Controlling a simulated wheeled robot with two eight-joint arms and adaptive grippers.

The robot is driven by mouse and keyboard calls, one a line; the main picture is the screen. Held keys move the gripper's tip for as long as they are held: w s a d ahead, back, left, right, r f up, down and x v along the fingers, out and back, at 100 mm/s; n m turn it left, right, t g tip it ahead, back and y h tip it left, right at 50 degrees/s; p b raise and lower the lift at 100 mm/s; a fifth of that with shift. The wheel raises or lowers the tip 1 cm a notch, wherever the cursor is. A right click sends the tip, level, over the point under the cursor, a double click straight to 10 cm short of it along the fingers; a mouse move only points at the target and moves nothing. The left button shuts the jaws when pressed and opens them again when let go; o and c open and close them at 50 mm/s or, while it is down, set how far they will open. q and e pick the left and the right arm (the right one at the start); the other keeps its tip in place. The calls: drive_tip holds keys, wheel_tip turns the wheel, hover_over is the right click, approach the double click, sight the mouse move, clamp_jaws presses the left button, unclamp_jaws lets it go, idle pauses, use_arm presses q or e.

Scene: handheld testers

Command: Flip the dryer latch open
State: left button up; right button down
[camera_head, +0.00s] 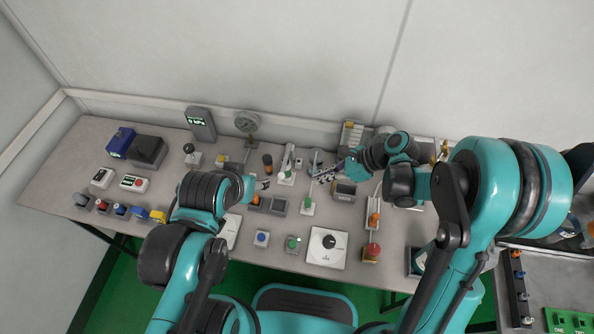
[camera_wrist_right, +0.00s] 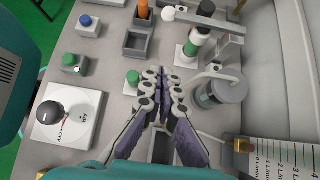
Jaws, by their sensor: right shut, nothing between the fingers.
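I cannot tell for sure which thing is the dryer. A grey cylinder with a bent wire-like bar over its top (camera_wrist_right: 222,94) stands beside my right gripper in the right wrist view and may be it. No other latch shows clearly. My right gripper (camera_wrist_right: 163,82) is shut and empty, its fingertips just left of the cylinder and apart from it in that picture. In the head view my right gripper (camera_head: 320,176) hangs over the middle of the bench, pointing left. My left gripper (camera_head: 263,184) is small and partly hidden by its own arm; its fingers are not clear.
A green-capped white post (camera_wrist_right: 193,45) and a green knob (camera_wrist_right: 133,78) stand close to the right fingers. A white dial plate (camera_head: 327,247), a red button (camera_head: 372,251) and a blue button (camera_head: 261,238) line the front of the bench (camera_head: 70,165). A gauge (camera_head: 246,122) stands at the back.

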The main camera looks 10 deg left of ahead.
sight(285, 161)
drive_tip(key=shift+a+f, duration=0.1)
idle(0.3)
drive_tip(key=b+x, duration=0.4)
drive_tip(key=x, duration=0.6)
drive_tip(key=shift+a, duration=0.15)
drive_tip(key=r, duration=0.1)
drive_tip(key=a+r, duration=0.1)
drive_tip(key=r, duration=0.1)
drive_tip(key=shift+w+r, duration=0.1)
drive_tip(key=shift+r, duration=0.05)
use_arm(q)
wheel_tip(285, 161, down, 4)
use_arm(e)
drive_tip(key=shift+a+r, duration=0.15)
drive_tip(key=shift+r, duration=0.1)
drive_tip(key=shift+r, duration=0.1)
